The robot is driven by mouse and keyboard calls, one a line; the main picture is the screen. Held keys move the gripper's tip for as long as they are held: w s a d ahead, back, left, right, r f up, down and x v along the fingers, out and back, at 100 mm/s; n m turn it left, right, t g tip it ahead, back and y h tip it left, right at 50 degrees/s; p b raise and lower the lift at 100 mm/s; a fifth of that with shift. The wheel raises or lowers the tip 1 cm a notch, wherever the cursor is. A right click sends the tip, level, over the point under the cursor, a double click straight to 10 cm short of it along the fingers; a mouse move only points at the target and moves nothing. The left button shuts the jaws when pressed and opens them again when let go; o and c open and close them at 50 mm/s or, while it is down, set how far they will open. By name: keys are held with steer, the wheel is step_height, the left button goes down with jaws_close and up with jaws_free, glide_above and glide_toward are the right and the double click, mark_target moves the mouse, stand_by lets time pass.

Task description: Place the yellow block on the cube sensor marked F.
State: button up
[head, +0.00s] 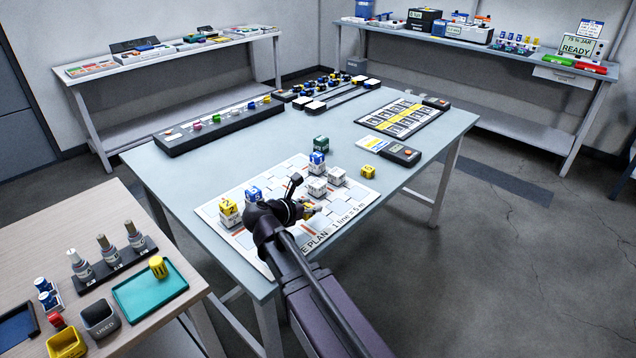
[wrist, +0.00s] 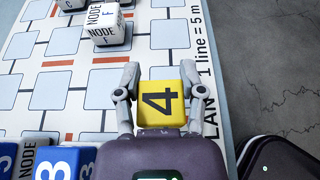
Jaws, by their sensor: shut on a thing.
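My gripper (wrist: 160,95) is shut on a yellow block (wrist: 158,104) marked 4, with a finger on each of its sides. The block is over the right edge of the printed plan in the wrist view. The white cube sensor marked F (wrist: 108,30) stands on the plan, ahead and to the left of the held block and apart from it. Its top is bare. In the head view my gripper (head: 308,209) is low over the plan, and my arm partly hides the held block.
White cubes (head: 317,187) stand close by on the plan (head: 210,211). Other cubes carry a yellow block (head: 229,206) and a blue block (head: 253,192). Another yellow block (head: 368,171) lies near the plan's far right edge. A handheld device (head: 401,155) lies beyond it.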

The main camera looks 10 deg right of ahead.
steer(key=shift+d, duration=0.15)
steer(key=s+d+r+p, duration=0.1)
steer(key=d+r+p, duration=0.4)
steer(key=d, duration=0.5)
steer(key=shift+d+r+p, duration=0.25)
steer(key=shift+d+p, duration=0.05)
steer(key=shift+d, duration=0.05)
steer(key=b, duration=0.2)
glide_above(321, 180)
steer(key=shift+f, duration=0.75)
steer(key=shift+f+b, duration=1.55)
steer(key=shift+f, duration=0.25)
steer(key=shift+f, duration=0.1)
